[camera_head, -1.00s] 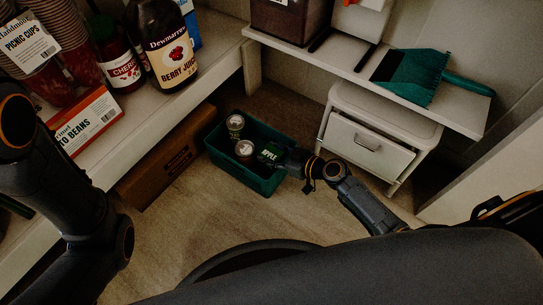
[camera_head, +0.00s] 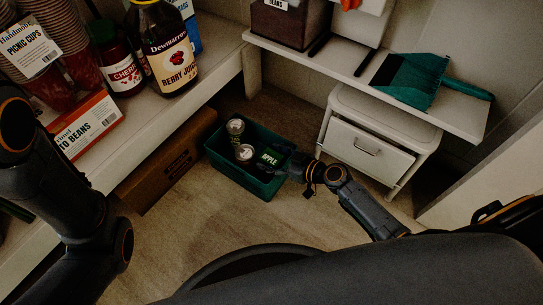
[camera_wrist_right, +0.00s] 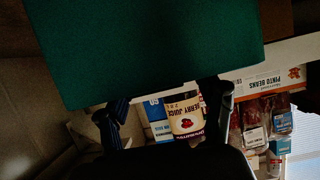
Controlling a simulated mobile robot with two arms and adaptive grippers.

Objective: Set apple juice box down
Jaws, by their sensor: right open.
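The apple juice box (camera_head: 270,157), dark green with a pale "APPLE" label, is inside the teal bin (camera_head: 229,172) on the floor, at its right end. My right gripper (camera_head: 284,170) is open beside the box, over the bin's right rim. Its fingertips are dark and hard to make out in the head view. In the right wrist view, the bin's outer wall (camera_wrist_right: 150,45) fills the top, its rim is between the spread fingers, and the box is hidden. My left arm shows at the left, but its gripper is out of view.
Two cans, one taller (camera_head: 235,128) and one lower (camera_head: 244,153), stand at the bin's left end. A cardboard box (camera_head: 165,165) lies left of the bin. A white drawer unit (camera_head: 368,145) stands to the right. Bare floor (camera_head: 200,230) lies in front.

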